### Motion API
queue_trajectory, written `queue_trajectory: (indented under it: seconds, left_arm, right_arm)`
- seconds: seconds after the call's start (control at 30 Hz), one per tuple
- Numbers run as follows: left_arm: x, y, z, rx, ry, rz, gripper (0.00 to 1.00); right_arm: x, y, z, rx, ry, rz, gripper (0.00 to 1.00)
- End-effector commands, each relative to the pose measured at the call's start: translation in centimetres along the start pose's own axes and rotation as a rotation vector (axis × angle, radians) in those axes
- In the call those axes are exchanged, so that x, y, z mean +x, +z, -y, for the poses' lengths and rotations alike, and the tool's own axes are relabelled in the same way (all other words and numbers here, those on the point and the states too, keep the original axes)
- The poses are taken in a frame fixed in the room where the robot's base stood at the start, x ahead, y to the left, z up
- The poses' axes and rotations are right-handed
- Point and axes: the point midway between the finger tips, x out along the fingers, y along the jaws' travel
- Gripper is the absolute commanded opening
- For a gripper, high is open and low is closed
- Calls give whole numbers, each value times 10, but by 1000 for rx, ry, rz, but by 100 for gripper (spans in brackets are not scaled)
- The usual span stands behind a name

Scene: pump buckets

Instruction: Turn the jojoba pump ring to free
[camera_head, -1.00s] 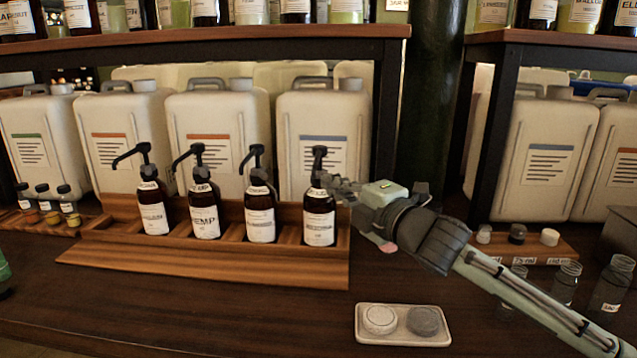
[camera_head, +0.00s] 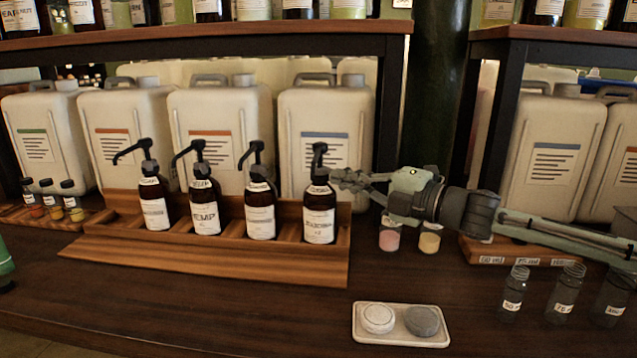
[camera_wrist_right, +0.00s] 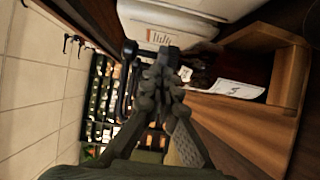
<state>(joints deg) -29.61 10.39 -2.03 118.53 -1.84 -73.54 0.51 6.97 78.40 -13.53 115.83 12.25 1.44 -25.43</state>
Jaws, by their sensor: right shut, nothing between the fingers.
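Four amber pump bottles with black pumps stand upright in a wooden rack (camera_head: 200,262). The rightmost bottle (camera_head: 320,208) is next to my right gripper; its label is too small to read for sure. Its black pump head (camera_head: 319,150) points toward the front. My right gripper (camera_head: 345,178) is shut and empty, with its fingertips close to the right side of that bottle's pump collar; I cannot tell whether they touch. In the right wrist view, the shut fingers (camera_wrist_right: 165,72) hide part of the pump, and a bottle label (camera_wrist_right: 238,89) shows beside them. My left gripper is not in view.
White canisters (camera_head: 325,115) stand close behind the rack under a shelf. Pink (camera_head: 389,240) and yellow (camera_head: 429,242) jars stand below my right forearm. A tray (camera_head: 401,340) with two round pieces lies in front. Empty glass bottles (camera_head: 563,295) stand at right.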

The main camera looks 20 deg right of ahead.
Motion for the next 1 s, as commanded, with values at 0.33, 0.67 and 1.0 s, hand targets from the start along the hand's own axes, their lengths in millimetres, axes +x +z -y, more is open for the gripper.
queue_trajectory:
  seconds: [0.33,0.67,1.0]
  left_arm:
    - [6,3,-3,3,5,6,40]
    - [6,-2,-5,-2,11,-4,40]
    - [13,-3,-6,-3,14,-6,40]
  right_arm:
    - [-2,5,0,2,1,-104,0]
    - [-2,12,-1,0,1,-101,0]
    - [-2,13,0,1,1,-102,0]
